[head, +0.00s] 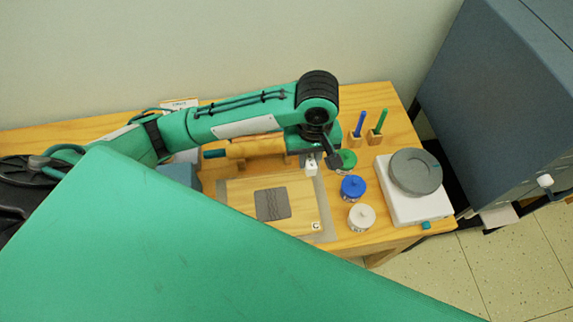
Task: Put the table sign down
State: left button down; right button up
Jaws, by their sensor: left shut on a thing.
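The table sign (311,164) shows as a small white piece with a dark mark, just below my left gripper (314,153). My left gripper points down over the back right corner of a wooden board and is shut on the sign. Its fingers are mostly hidden by the wrist. I cannot tell whether the sign touches the surface below. My right gripper is not in view.
The wooden board (238,196) carries a grey textured square (273,204). To the right stand green (347,160), blue (353,187) and white (362,217) jars, and a white device with a grey disc (415,171). Blue and green markers stand behind. A rolling pin (255,147) lies left.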

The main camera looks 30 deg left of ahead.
aim_at(304, 200)
pick_arm(q)
jog(key=f+p, duration=0.2)
jog(key=f, duration=1.7)
jog(key=shift+s+f, duration=0.2)
jog(key=c, duration=1.3)
grip_release()
jog(key=shift+f, duration=0.1)
notch_tip(304, 200, up, 12)
jog(key=b, duration=0.1)
